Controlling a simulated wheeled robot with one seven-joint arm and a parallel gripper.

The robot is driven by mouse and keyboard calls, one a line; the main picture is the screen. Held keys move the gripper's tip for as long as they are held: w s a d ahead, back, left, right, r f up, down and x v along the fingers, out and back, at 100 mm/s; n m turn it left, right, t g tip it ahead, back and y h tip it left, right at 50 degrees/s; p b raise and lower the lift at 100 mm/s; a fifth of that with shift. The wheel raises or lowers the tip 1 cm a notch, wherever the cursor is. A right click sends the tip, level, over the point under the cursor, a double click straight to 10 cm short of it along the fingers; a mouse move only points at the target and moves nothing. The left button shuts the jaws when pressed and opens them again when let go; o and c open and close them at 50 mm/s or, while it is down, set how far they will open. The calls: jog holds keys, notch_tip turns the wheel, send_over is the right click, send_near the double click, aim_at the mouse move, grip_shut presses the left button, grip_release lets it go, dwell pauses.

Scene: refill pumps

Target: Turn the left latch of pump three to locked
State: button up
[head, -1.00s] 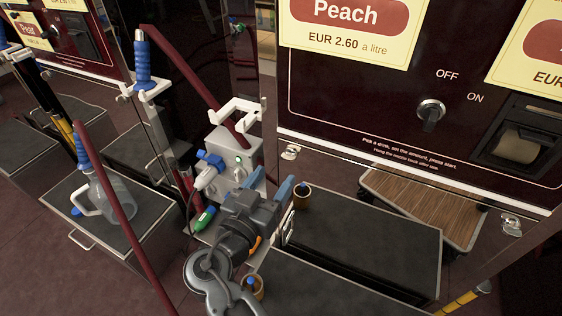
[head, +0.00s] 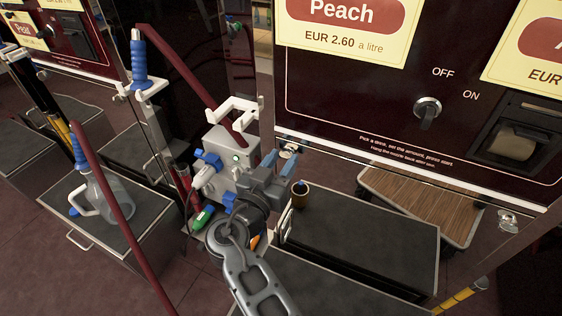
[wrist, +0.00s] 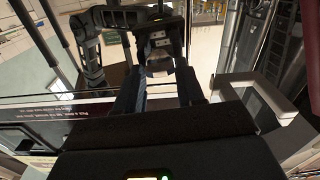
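Pump three is not labelled by number in view; the Peach pump (head: 360,95) is the one by my gripper. Its left latch (head: 289,148) is a small metal piece at the lower left of the front panel, partly hidden by my gripper. Its position, locked or not, cannot be made out. My gripper (head: 279,160) has its blue-tipped fingers apart, right at the latch; whether they touch it is unclear. In the wrist view the two dark fingers (wrist: 158,88) also stand apart, with no thing clearly held between them.
A right latch (head: 508,222) is on the same panel. A grey box with a blue lever (head: 228,165) stands close left of my gripper. A hose nozzle (head: 140,65) hangs further left.

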jog(key=c, duration=0.6)
jog(key=shift+o, duration=0.2)
jog(key=shift+n, duration=0.3)
jog(key=shift+f+n+b, duration=0.1)
jog(key=shift+n+b, duration=0.4)
jog(key=shift+n, duration=0.4)
jog(key=n, duration=0.3)
jog(key=shift+n, duration=0.4)
jog(key=n+p, duration=0.1)
jog(key=n, duration=0.5)
jog(key=shift+a+n+p, duration=0.1)
jog(key=shift+n+p, duration=0.7)
jog(key=shift+n, duration=1.6)
